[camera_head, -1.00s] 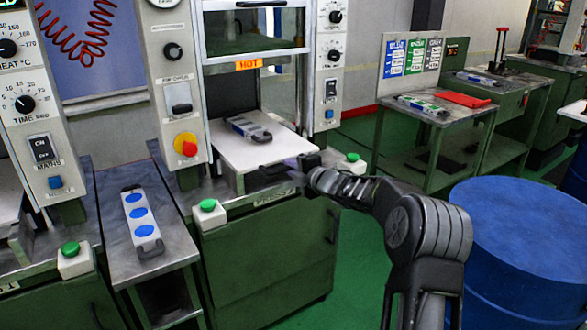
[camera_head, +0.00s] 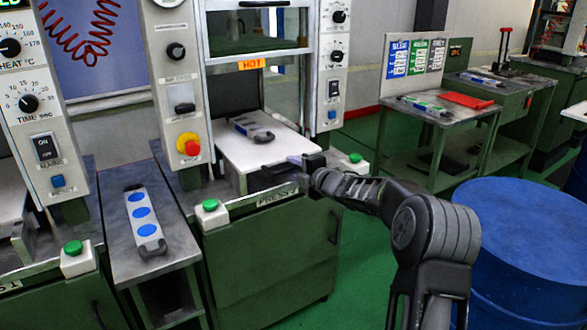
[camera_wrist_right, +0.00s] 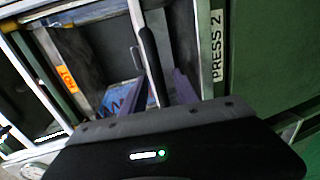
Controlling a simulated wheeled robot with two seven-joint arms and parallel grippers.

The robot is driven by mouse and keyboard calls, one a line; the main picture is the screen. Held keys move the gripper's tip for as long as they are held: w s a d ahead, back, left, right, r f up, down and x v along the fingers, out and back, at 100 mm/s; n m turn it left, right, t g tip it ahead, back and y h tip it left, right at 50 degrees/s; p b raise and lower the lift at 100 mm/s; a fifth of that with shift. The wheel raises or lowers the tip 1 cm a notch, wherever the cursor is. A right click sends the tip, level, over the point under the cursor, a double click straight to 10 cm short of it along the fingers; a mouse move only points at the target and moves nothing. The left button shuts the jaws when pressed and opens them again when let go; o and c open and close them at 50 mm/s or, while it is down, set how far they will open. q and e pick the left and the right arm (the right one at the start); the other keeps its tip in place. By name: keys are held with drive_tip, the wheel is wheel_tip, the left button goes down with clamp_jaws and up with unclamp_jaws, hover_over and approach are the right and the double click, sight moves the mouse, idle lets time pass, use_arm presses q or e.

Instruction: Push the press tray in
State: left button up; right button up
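The white press tray (camera_head: 235,152) sticks out of the front of the press with the orange HOT label. A grey mould (camera_head: 254,131) with a dark handle lies on it, towards the back. My right gripper (camera_head: 292,163) is at the tray's front right edge. In the right wrist view my purple-grey fingers (camera_wrist_right: 159,92) stand apart, with a dark bar (camera_wrist_right: 149,62) rising between them. I cannot tell whether either finger touches the bar. The fingers partly hide the tray front. My left gripper is not in view.
Green buttons (camera_head: 210,206) (camera_head: 355,158) flank the tray on the press bench. A mould with blue discs (camera_head: 142,218) lies on the side table at left. A blue drum (camera_head: 530,240) stands at right, near my right arm.

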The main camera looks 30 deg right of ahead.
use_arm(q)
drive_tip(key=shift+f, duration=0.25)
use_arm(e)
drive_tip(key=v, duration=0.7)
